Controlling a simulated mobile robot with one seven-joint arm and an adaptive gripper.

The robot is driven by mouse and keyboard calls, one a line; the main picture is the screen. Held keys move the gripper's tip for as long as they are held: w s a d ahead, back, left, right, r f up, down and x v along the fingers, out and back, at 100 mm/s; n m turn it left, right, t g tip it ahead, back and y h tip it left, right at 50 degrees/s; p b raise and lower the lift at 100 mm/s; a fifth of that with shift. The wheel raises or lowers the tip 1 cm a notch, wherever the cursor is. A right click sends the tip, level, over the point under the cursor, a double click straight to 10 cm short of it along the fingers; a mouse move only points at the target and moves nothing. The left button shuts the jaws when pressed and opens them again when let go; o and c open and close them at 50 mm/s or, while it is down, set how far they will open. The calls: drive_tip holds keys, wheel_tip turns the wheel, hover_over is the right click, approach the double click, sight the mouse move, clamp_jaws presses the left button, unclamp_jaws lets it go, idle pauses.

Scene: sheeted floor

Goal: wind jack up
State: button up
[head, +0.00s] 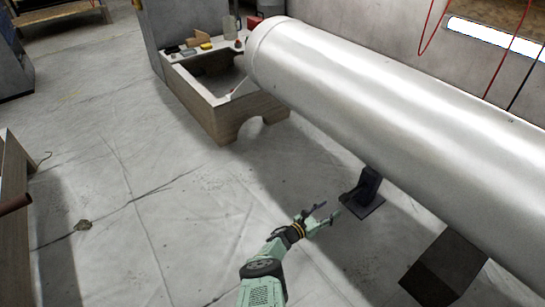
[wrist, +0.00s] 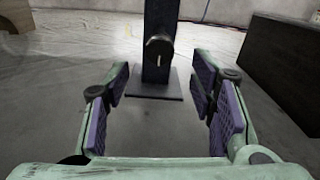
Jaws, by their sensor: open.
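A dark jack (head: 363,190) stands on the floor under the big white cylinder, on a flat square base plate. In the wrist view the jack (wrist: 158,66) is a dark upright post with a round knob (wrist: 159,50) that has a pale slot on its near face. My gripper (head: 320,217) is just left of the jack in the head view, low over the floor. In the wrist view my gripper (wrist: 163,100) is open, its purple pads apart, with the jack ahead between them and nothing held. The jack's top is cut off in the wrist view.
The white cylinder (head: 400,105) runs overhead across the right. A dark block (head: 445,268) stands under it, nearer; a dark block (wrist: 285,65) shows right in the wrist view. A wooden bench (head: 210,105) stands behind. The floor (head: 170,220) to the left is mostly clear.

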drive_tip(key=w+a+n+t+y+p, duration=0.1)
drive_tip(key=w+a+n+y, duration=0.55)
drive_tip(key=n, duration=0.65)
drive_tip(key=w+a+n+t+y+p, duration=0.1)
drive_tip(key=w+a+n+y, duration=0.6)
drive_tip(key=n, duration=0.6)
drive_tip(key=s+a+r+n+t+h, duration=0.2)
drive_tip(key=a+r+n+h, duration=0.2)
drive_tip(key=r+n, duration=0.2)
drive_tip(key=s+a+r+n+t+h, duration=0.1)
drive_tip(key=a+r+n+t+h, duration=0.1)
drive_tip(key=r+n, duration=0.4)
drive_tip(key=shift+s+a+r+h+p, duration=0.35)
drive_tip(key=shift+a+r+h, duration=0.6)
drive_tip(key=shift+r, duration=0.85)
